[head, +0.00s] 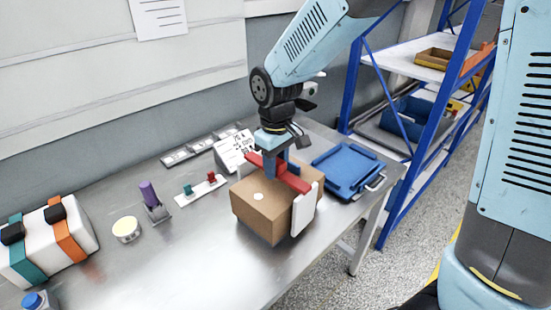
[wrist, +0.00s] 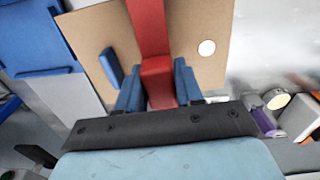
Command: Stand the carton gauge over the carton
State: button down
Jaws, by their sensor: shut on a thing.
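The brown carton (head: 262,215) stands on the metal bench; its top also fills much of the wrist view (wrist: 205,75). The carton gauge is a red bar (head: 292,181) across the carton's top, with a white leg (head: 304,212) hanging beside the carton's right side. The bar also shows in the wrist view (wrist: 150,28). I cannot tell whether the bar touches the carton top or the leg touches the bench.
A blue tray (head: 345,170) lies right of the carton, near the bench edge. Left are a strip with red and green parts (head: 201,190), a purple-topped holder (head: 150,196), a round tin (head: 126,229) and a white box with straps (head: 48,240). Blue-framed shelving (head: 407,120) stands right.

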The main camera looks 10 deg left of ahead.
jog(key=shift+f, duration=1.35)
jog(key=c, duration=0.6)
grip_release()
jog(key=shift+c, duration=0.2)
jog(key=shift+r, duration=0.15)
notch_tip(320, 180, up, 13)
jog(key=shift+r, duration=0.2)
dwell(0.5)
